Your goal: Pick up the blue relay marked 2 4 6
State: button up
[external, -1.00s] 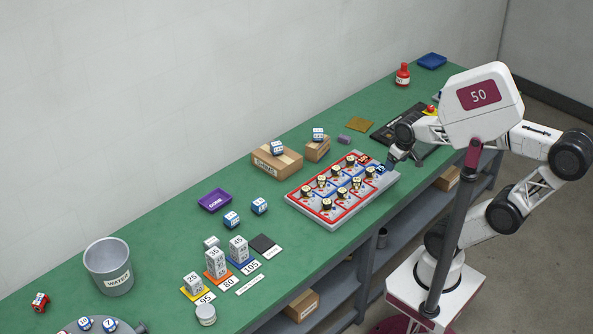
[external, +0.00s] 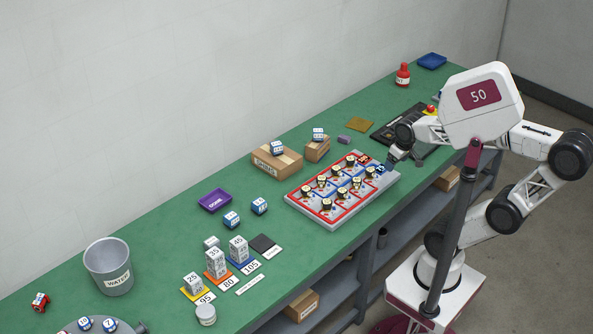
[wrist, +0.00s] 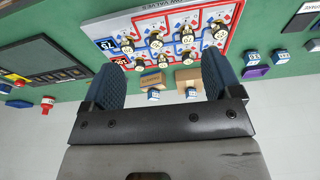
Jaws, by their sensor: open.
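Several blue-and-white relays are in view, and their markings are too small to read, so I cannot tell which is 2 4 6. In the external view one relay (external: 277,147) sits on the larger cardboard box and another relay (external: 318,134) on the smaller box. Two more relays, the left one (external: 231,219) and the right one (external: 259,205), stand on the green bench near the purple tray. My gripper (external: 384,168) is at the right end of the valve board, apart from these relays. In the wrist view my gripper (wrist: 160,80) is open, with nothing between its blue fingers.
A purple tray (external: 214,201), a grey bucket (external: 108,268) and numbered blocks (external: 215,262) are farther left. Bench between board and blocks is mostly clear.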

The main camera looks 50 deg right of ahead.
aim_at(235, 223)
jog(key=w+a+f+n+t+h, duration=0.25)
jog(key=w+a+n, duration=0.3)
jog(key=w, duration=0.45)
jog(key=w+a+f+n+t+h, duration=0.1)
jog(key=w+a+f+n+h, duration=0.2)
jog(key=w+n, duration=0.6)
jog(key=w+a+f+n+t+h, duration=0.15)
jog(key=w+a+n, duration=0.35)
jog(key=w, duration=0.7)
jog(key=w+a+f+n+t+y, duration=0.2)
jog(key=a+f+n, duration=0.3)
jog(key=a, duration=0.6)
jog(key=w+a+f+n+t+y, duration=0.2)
jog(key=a+f+n, duration=0.4)
jog(key=a, duration=0.6)
jog(key=w+a+f+n+t+y, duration=0.2)
jog(key=a+f+n, duration=0.4)
jog(key=a, duration=0.6)
jog(key=shift+w+f+y, duration=0.15)
jog(key=shift+f+y, duration=0.25)
jog(key=shift+f, duration=0.15)
jog(key=shift+w+f+y, duration=0.15)
jog(key=shift+f+y, duration=0.25)
jog(key=shift+f, duration=0.15)
jog(key=shift+x, duration=1.3)
